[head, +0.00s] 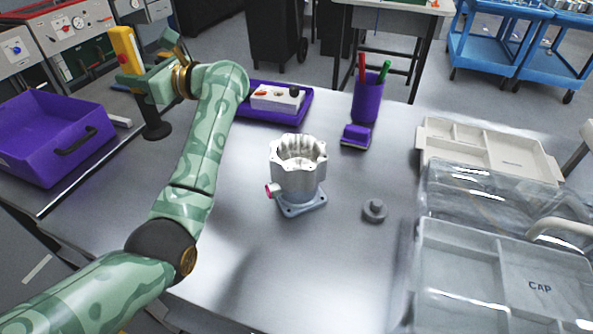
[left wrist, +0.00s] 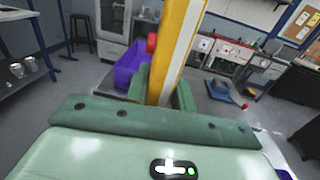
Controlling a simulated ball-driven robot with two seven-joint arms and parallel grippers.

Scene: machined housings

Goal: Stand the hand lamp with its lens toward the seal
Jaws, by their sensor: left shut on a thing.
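A black piece with a round, wide end (head: 156,128) shows below the gripper, in line with the lamp. The yellow bar also rises through the left wrist view (left wrist: 178,50). I cannot make out the lens. A silver machined housing (head: 298,165) stands upright mid-table. A pinkish-red ring, likely the seal (head: 272,190), sits on its left side port. My right gripper is not in view.
A purple bin (head: 50,135) stands left; a purple tray (head: 235,112) with a white block is behind the housing. A pen cup (head: 367,98), purple block (head: 355,137) and grey knobbed part (head: 374,210) lie right of it. Grey trays and a clear cover fill the right. The front middle is clear.

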